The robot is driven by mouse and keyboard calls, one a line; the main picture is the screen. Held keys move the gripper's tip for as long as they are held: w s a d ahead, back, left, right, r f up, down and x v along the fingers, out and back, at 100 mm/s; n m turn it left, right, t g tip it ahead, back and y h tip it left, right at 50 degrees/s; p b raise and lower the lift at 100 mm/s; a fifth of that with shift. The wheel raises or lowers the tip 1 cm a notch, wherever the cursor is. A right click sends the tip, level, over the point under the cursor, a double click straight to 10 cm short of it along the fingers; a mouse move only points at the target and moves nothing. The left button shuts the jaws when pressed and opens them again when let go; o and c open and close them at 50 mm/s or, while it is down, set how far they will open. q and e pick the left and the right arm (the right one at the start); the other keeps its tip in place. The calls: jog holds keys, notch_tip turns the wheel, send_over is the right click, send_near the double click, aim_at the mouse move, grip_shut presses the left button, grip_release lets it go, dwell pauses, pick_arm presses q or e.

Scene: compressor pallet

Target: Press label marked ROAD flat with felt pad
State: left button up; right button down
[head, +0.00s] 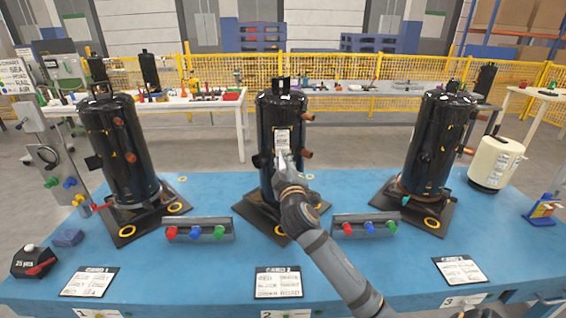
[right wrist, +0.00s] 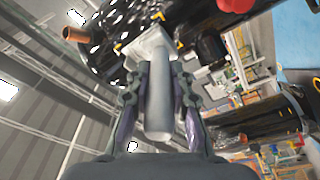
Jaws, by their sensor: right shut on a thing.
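My right gripper (head: 284,160) is at the front of the middle black compressor (head: 270,112), just below a white label (head: 282,137) on its shell. The print on that label is too small to read, so I cannot tell if it says ROAD. In the right wrist view, the gripper (right wrist: 160,90) is shut on a pale grey bar-shaped tool (right wrist: 158,105), seemingly the felt pad. The tool's far end reaches a white patch (right wrist: 150,45) against the black shell; I cannot tell whether they touch. My left gripper is not in view.
Black compressors stand at left (head: 118,150) and right (head: 436,140) on the blue pallet table (head: 190,270). Racks with coloured knobs (head: 190,230) (head: 365,226) lie between them. Copper stubs (head: 308,116) stick out beside the label. A cream canister (head: 495,163) stands at right.

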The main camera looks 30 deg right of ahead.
jog(key=shift+w+d, duration=0.15)
jog(key=shift+w, duration=0.15)
dwell(0.5)
jog(key=shift+v, duration=1.75)
jog(key=shift+r, duration=0.2)
jog(key=shift+w, duration=0.15)
jog(key=x, duration=0.3)
jog(key=shift+w+d+f, duration=0.15)
jog(key=shift+s, duration=0.3)
